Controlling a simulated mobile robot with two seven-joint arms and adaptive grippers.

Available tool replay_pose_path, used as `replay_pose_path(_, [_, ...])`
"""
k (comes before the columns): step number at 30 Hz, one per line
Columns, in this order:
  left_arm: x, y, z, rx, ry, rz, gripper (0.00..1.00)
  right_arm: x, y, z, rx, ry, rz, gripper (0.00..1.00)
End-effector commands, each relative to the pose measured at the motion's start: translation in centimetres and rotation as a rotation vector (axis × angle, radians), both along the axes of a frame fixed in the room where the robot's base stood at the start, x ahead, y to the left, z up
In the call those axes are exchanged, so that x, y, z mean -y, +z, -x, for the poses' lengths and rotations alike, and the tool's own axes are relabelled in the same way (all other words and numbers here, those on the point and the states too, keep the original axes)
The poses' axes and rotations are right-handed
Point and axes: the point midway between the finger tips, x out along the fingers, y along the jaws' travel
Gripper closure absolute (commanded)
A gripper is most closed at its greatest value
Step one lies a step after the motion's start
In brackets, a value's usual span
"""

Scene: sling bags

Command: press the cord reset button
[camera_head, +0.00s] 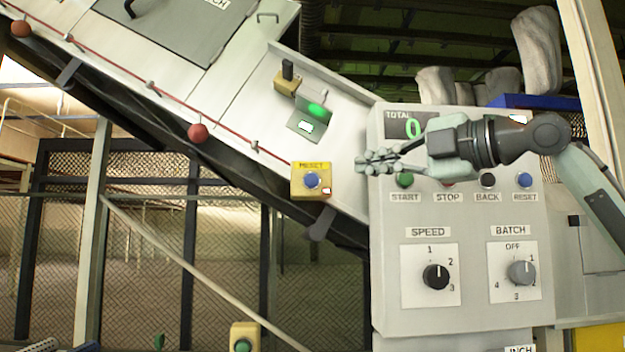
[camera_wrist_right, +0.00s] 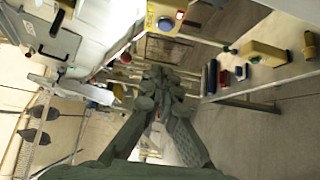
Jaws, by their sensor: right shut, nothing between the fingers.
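The cord reset button (camera_head: 311,180) is a blue round button on a yellow box labelled RESET, fixed to the lower end of the sloping conveyor's side. The same blue button (camera_wrist_right: 165,23) shows near the top of the right wrist view. My right gripper (camera_head: 364,162) is shut and empty. In the head view it appears to the right of the yellow box and slightly higher, apart from it. Its closed fingers (camera_wrist_right: 158,78) also show in the right wrist view, below the button. My left gripper is in neither view.
A grey control panel (camera_head: 462,318) stands behind my right arm, with START, STOP, BACK and a second blue RESET button (camera_head: 524,180), plus two dials. A red cord with red balls (camera_head: 198,133) runs along the conveyor. A small yellow box (camera_head: 244,338) is at the bottom.

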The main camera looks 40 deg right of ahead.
Motion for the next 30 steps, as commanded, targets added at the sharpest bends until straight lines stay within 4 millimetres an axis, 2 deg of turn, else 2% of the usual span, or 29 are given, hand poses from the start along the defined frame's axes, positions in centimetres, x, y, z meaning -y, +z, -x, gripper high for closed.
replay_pose_path(7, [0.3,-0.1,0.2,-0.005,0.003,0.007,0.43,0.0,0.0,-0.2,0.0,0.0,-0.001,1.0])
replay_pose_path(10, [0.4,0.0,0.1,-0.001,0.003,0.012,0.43,-0.1,0.1,-0.8,-0.002,0.0,-0.001,1.0])
replay_pose_path(11, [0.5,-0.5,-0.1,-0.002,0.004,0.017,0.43,-0.2,0.1,-1.1,-0.003,0.0,-0.002,1.0])
replay_pose_path(18, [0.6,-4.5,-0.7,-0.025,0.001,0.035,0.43,-1.4,0.4,-5.5,-0.002,0.004,-0.004,1.0])
replay_pose_path(25, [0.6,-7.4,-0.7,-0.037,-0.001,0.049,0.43,-2.6,0.2,-10.1,-0.001,0.004,-0.003,1.0])
replay_pose_path(30, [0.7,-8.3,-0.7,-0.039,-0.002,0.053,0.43,-0.9,0.1,-12.2,-0.002,-0.001,-0.004,1.0])
